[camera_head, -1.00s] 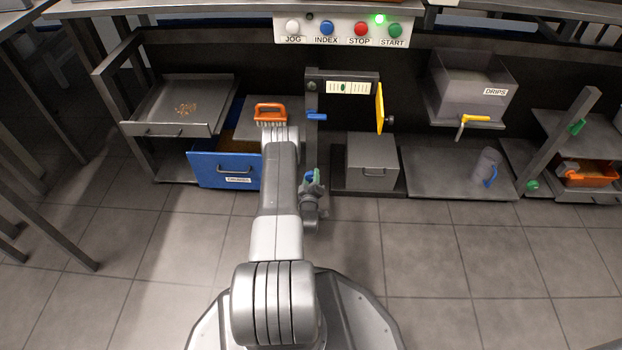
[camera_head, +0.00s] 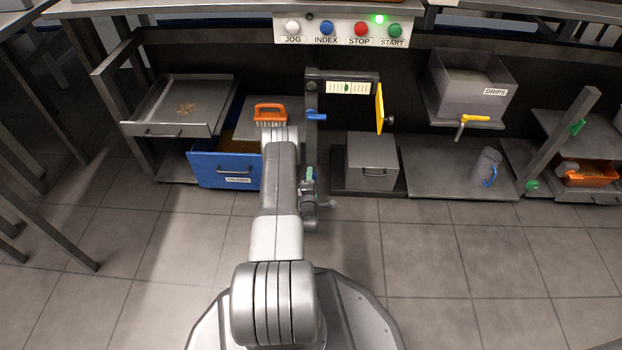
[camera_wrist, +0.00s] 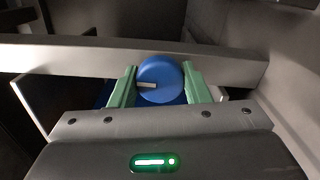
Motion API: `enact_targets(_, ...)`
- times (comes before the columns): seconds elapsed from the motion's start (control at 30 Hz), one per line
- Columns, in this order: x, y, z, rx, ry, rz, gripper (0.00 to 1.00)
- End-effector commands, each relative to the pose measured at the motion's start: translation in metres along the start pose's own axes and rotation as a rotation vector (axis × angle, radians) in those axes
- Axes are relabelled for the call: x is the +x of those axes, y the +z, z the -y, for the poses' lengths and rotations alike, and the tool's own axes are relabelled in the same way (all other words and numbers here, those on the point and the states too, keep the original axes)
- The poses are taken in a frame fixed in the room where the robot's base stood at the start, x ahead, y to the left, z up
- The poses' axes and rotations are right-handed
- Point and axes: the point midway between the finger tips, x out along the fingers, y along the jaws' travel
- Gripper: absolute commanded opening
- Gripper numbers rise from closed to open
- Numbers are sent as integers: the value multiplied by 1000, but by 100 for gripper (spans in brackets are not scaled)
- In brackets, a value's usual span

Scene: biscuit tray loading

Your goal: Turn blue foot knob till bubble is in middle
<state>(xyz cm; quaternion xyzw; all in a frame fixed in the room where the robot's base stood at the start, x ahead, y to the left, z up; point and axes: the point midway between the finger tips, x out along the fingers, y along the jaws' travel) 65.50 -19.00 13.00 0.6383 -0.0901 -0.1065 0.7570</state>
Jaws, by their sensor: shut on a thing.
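The blue foot knob (camera_wrist: 160,80) is round with a white mark pointing left in the wrist view. My gripper (camera_wrist: 161,88) is shut on it, one green finger on each side. In the head view my gripper (camera_head: 309,174) is low at the foot of the dark post, and the knob is mostly hidden there. The white bubble level (camera_head: 360,88) sits on the crossbar at the top of the post. Its small green bubble (camera_head: 347,88) appears at or very near the middle of the scale.
A blue lever (camera_head: 317,116) is on the post above my gripper, and a yellow plate (camera_head: 380,108) hangs at the crossbar's right end. An open blue drawer (camera_head: 208,171) is left of my arm. A grey box (camera_head: 371,163) stands to the right. The floor in front is clear.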

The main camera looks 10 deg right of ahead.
Motion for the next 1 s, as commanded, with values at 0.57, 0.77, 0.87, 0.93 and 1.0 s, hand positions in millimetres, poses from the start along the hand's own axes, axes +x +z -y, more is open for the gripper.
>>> enact_targets(0.57, -2, 0, 1, -200, -4, 0, 20)
enact_targets(0.77, -2, 0, 2, -204, -4, 0, 20)
enact_targets(0.87, -2, 0, 2, -203, -5, 0, 20)
enact_targets(0.93, -2, 0, 2, -203, -5, 0, 20)
enact_targets(1.0, -2, 0, 2, -203, -5, -1, 55)
